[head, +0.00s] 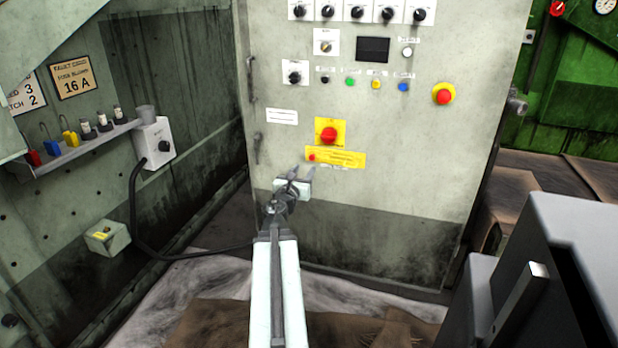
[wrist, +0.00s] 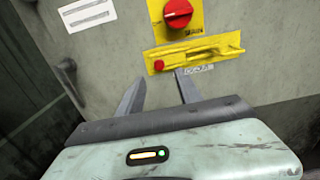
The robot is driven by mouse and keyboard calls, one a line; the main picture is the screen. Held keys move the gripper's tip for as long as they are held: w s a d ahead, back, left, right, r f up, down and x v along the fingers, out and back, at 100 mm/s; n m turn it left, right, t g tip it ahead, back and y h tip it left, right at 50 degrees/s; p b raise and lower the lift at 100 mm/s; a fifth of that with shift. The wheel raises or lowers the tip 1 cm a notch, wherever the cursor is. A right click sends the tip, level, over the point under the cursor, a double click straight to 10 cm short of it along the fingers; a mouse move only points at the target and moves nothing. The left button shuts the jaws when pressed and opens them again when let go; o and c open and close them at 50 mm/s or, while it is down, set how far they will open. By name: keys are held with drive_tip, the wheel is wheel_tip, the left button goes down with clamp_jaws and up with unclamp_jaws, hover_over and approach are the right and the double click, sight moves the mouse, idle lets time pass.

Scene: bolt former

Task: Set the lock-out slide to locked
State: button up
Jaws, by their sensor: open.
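The lock-out slide is a yellow horizontal plate (head: 345,159) on the cabinet front, with a small red knob (head: 312,157) at its left end. In the wrist view the slide plate (wrist: 205,52) has a slot, and the red knob (wrist: 158,65) sits at the left end. A red rotary switch (head: 328,136) on a yellow backing is just above it. My gripper (head: 301,174) is open and empty, just below the slide's left part. In the wrist view the two fingers of my gripper (wrist: 160,85) point up toward the plate, with the knob above the space between them.
The grey cabinet (head: 400,210) stands ahead, with knobs, coloured buttons and a red emergency stop (head: 443,95) above and right of the slide. A shelf (head: 80,142) with padlocks and a cable (head: 150,240) are on the left. The cabinet front below the slide is clear.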

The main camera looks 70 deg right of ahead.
sight(312, 158)
drive_tip(key=d, duration=0.7)
drive_tip(key=shift+w+d+r, duration=0.1)
drive_tip(key=shift+w+d, duration=0.2)
drive_tip(key=shift+d, duration=0.1)
clamp_jaws()
idle(1.0)
